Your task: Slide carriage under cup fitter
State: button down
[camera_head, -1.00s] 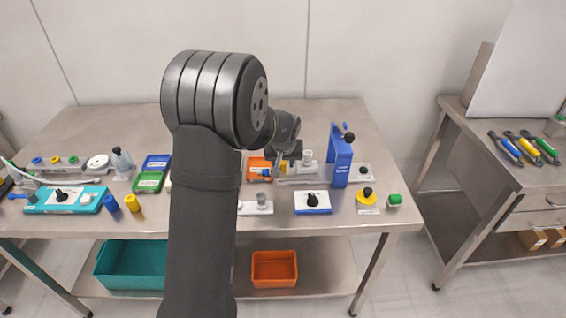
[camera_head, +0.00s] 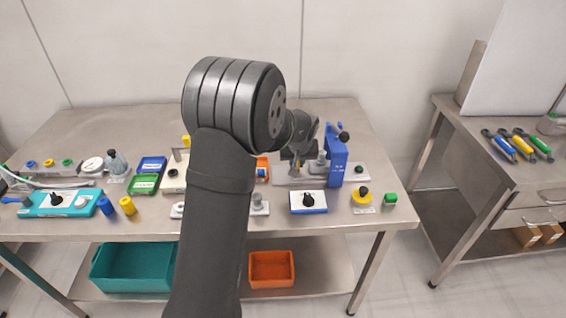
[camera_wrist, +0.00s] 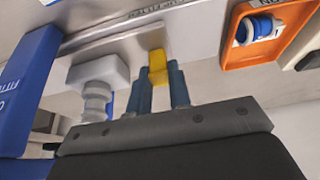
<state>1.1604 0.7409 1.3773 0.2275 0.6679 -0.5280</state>
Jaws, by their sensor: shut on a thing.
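The cup fitter is a blue upright press (camera_head: 337,163) with a lever on top, right of centre on the bench. Its blue side (camera_wrist: 25,90) fills the left of the wrist view. The carriage, a light grey block (camera_wrist: 98,70) carrying a stepped grey cup-like piece (camera_wrist: 97,100), sits on a metal rail. In the head view the carriage (camera_head: 319,166) is close to the fitter's left side. My gripper (camera_wrist: 161,75) is shut on the carriage's yellow handle (camera_wrist: 157,62). In the head view my arm partly hides the handle area.
An orange tray (camera_wrist: 246,52) with a blue ringed part lies right of the rail in the wrist view. A blue-and-white box with a black knob (camera_head: 308,201), a yellow-and-black button (camera_head: 361,197) and a green cap (camera_head: 390,199) stand along the bench front.

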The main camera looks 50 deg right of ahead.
jog(key=shift+s+d, duration=0.4)
jog(key=c, duration=1.3)
grip_release()
jog(key=shift+r, duration=0.1)
jog(key=v, duration=1.7)
jog(key=shift+a, duration=0.1)
